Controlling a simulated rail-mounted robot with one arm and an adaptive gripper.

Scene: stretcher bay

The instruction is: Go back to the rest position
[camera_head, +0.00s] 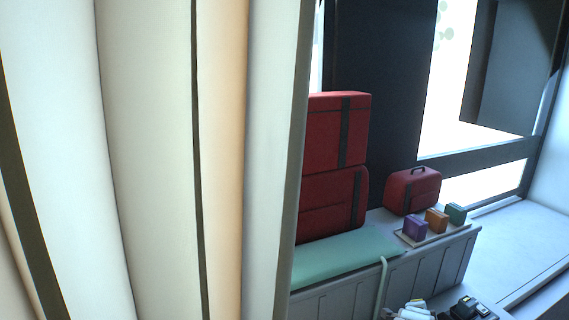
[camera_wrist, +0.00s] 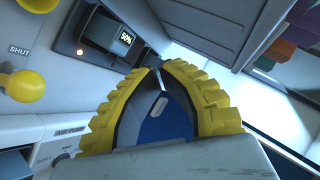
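My gripper (camera_wrist: 157,71) shows in the wrist view, with yellow ridged fingers whose tips come together at the top. It looks shut. A blue surface with a small grey patch shows between the fingers; I cannot tell whether it is part of the gripper. I see nothing clearly held at the tips. The gripper is not visible in the head view, where large cream and white upright shapes fill the left half and hide what is behind them.
In the head view, stacked red bags (camera_head: 335,135) stand by a green pad (camera_head: 345,260) on a bench. A red case (camera_head: 412,191) and purple (camera_head: 415,228), orange (camera_head: 436,220) and teal (camera_head: 455,213) boxes stand nearby.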

